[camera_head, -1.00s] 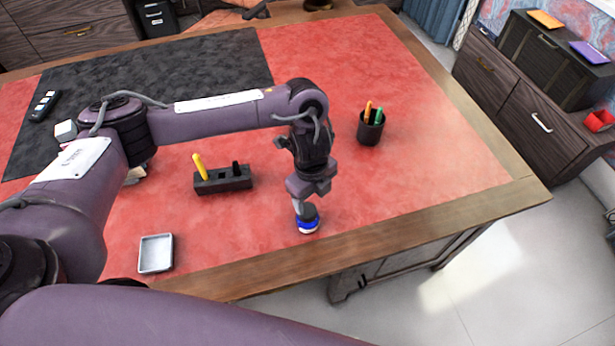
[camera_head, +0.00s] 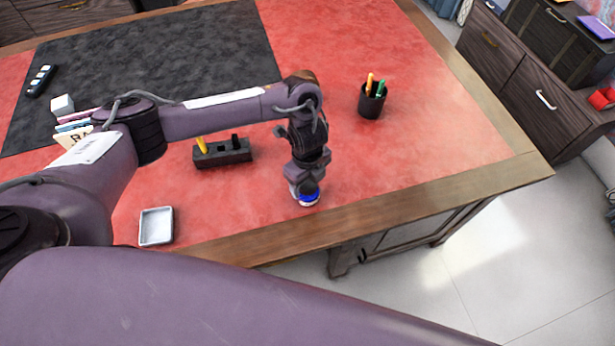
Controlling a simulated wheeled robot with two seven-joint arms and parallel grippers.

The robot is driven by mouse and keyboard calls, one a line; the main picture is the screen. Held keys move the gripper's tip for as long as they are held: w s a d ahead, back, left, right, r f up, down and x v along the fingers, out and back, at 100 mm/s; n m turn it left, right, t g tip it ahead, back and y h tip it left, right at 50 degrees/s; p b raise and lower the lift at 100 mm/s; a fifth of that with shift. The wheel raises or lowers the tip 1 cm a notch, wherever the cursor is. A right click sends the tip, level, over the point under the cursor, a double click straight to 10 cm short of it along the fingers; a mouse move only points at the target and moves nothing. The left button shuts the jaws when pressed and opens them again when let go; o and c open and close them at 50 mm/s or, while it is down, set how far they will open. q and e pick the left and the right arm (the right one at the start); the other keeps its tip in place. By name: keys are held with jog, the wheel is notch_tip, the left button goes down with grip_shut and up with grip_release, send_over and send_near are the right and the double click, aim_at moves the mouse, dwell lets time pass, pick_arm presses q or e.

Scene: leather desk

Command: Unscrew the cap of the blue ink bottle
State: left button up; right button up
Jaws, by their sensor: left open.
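The blue ink bottle (camera_head: 309,199) stands upright on the red desk top near the front edge. Only its blue and white lower part shows clearly. My left gripper (camera_head: 305,188) points down right over the bottle, with its fingers at the level of the bottle's top. The fingers are open. The cap is mostly hidden by the gripper, and I cannot tell whether the fingers touch it. My right gripper is not in view.
A black pen holder (camera_head: 224,153) with a yellow pen stands left of the gripper. A black pen cup (camera_head: 371,103) is behind to the right. A white square tray (camera_head: 156,226) lies at front left. The red desk surface (camera_head: 440,140) right of the bottle is clear.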

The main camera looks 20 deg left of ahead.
pick_arm(q)
jog(key=c, duration=1)
jog(key=shift+f, duration=0.1)
